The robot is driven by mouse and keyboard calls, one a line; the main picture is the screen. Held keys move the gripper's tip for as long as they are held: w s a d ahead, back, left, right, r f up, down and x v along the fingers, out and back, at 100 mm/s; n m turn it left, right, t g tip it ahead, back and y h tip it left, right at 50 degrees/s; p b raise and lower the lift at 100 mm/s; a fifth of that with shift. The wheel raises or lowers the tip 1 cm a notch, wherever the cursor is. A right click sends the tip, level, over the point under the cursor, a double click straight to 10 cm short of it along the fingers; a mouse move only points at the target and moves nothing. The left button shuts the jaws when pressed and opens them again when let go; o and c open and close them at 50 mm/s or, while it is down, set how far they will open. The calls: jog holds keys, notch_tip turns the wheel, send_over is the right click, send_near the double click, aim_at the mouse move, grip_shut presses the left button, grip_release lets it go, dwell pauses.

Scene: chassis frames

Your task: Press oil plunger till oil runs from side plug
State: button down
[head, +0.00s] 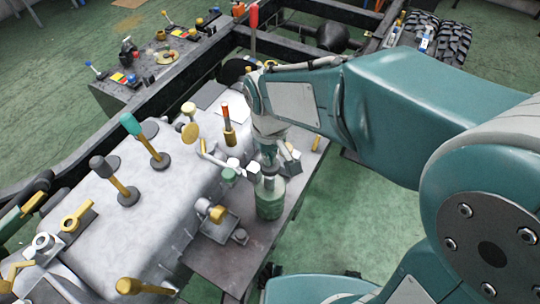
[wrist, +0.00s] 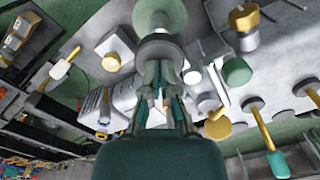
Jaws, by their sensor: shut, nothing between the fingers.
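A green oil bottle (head: 270,204) with a grey top stands on the dark ledge beside the pale grey housing in the head view. My gripper (head: 268,166) is shut and points down just above the bottle's top, in line with it. I cannot tell whether the fingers touch the plunger. The side plug cannot be made out for sure, and no running oil is visible.
The pale housing (head: 110,220) carries several levers and knobs, including a teal-topped lever (head: 145,138). A tall red-handled lever (head: 253,28) stands behind my gripper. Dark frame rails (head: 130,110) run behind. Green floor (head: 365,215) is open at the right.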

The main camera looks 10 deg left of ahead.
jog(key=shift+r, duration=3.6)
jog(key=shift+d, duration=0.1)
